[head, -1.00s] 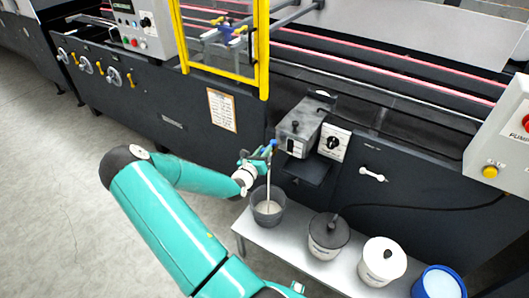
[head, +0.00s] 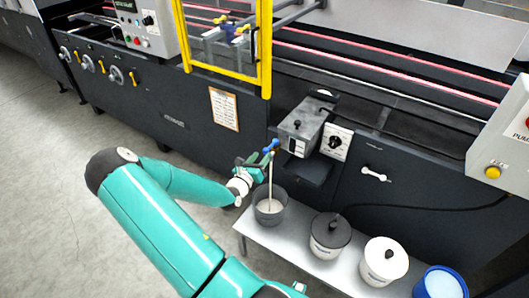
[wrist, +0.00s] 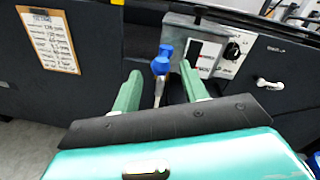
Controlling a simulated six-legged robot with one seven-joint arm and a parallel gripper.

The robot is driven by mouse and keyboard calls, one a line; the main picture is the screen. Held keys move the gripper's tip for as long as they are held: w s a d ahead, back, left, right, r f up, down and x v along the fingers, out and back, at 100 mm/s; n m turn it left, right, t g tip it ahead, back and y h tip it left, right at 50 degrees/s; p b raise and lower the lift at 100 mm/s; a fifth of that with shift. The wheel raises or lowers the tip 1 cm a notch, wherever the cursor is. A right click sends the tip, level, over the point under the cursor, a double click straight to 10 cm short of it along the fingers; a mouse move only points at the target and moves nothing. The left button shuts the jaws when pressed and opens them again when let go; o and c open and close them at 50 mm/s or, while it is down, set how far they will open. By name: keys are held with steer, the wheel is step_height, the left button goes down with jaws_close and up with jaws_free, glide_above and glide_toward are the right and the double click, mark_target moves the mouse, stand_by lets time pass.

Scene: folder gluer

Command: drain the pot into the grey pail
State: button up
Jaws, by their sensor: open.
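The pot is a grey metal box (head: 303,127) on the machine's dark front, with a blue-handled tap (head: 271,146) at its left side. A thin pale line, which looks like a stream, runs from the tap down into the grey pail (head: 270,217). The pail stands upright on the bench and holds some pale stuff. My gripper (head: 257,165) is open, just left of the tap and above the pail. In the wrist view the blue handle (wrist: 161,58) shows beyond and between my open fingers (wrist: 160,88); I cannot tell whether they touch it. The pail is not visible there.
A light bench (head: 295,248) also holds a dark-lidded pot (head: 330,240), a white-lidded pot (head: 384,264) and a blue bucket (head: 440,284), right of the pail. A dial (head: 335,142) sits right of the grey box. A yellow guard frame (head: 265,50) stands above. The floor at left is clear.

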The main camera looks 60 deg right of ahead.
steer(key=a, duration=0.9)
steer(key=shift+w+a, duration=0.1)
steer(key=shift+w, duration=0.05)
steer(key=a+r+m+t+y, duration=0.2)
steer(key=a+r+m+y, duration=0.4)
steer(key=a, duration=0.8)
steer(key=a+r+m+t+y, duration=0.2)
steer(key=a+r+m+y, duration=0.4)
steer(key=a+r, duration=0.7)
steer(key=a+r+m+t+y, duration=0.2)
steer(key=a+r+m+y, duration=0.4)
steer(key=a+r+m, duration=0.4)
steer(key=a, duration=0.5)
steer(key=shift+w+r, duration=0.15)
steer(key=shift+w, duration=0.15)
steer(key=shift+c, duration=0.8)
